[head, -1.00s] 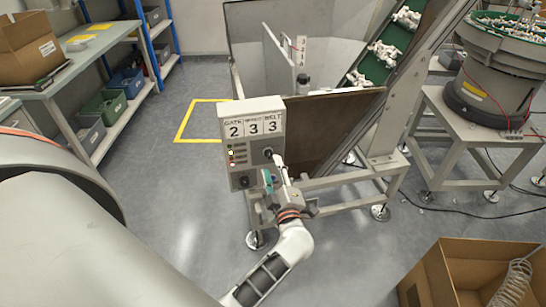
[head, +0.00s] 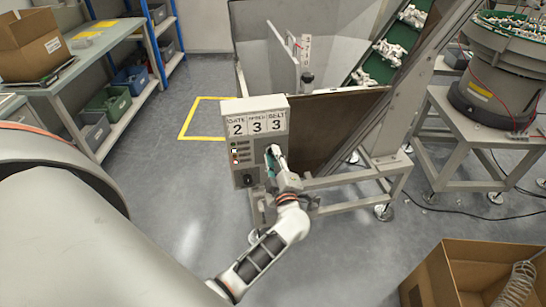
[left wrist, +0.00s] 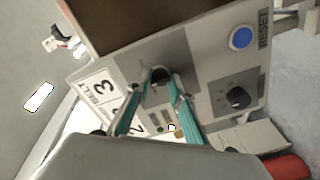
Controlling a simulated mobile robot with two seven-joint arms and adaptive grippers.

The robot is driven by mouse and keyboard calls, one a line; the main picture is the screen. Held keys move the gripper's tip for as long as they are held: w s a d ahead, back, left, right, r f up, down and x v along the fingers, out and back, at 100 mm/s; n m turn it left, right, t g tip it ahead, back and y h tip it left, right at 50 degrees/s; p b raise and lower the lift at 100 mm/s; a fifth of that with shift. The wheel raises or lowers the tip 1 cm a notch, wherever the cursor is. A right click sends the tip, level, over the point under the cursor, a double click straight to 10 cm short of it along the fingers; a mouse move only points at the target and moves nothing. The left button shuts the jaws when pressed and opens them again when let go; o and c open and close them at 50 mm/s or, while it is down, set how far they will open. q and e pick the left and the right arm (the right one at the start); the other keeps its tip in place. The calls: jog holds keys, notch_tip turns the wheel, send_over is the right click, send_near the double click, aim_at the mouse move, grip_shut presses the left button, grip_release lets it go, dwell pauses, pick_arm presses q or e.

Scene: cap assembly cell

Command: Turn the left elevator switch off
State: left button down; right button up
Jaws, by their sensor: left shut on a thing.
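A grey control box (head: 262,171) stands on the frame of the elevator (head: 385,75), with number cards 2, 3, 3 along its top. My left gripper (head: 271,160) is at the right part of its front face. In the left wrist view its teal fingers (left wrist: 165,90) are shut on a dark rotary switch (left wrist: 159,76) in the upper panel. The switch is partly hidden by the fingers, and its setting cannot be read. A second black knob (head: 247,180) sits lower on the box. My right gripper is not in view.
A blue RESET button (left wrist: 240,38) and another black knob (left wrist: 237,98) are near the gripper in the wrist view. A cardboard box (head: 450,275) stands lower right. A bowl feeder (head: 505,75) stands at the right. Floor left of the box is clear.

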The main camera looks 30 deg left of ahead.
pick_arm(q)
jog(key=shift+n, duration=0.3)
jog(key=n, duration=0.3)
jog(key=shift+f, duration=0.1)
jog(key=shift+n+b, duration=0.6)
jog(key=shift+n, duration=2.1)
jog(key=c, duration=1.8)
grip_release()
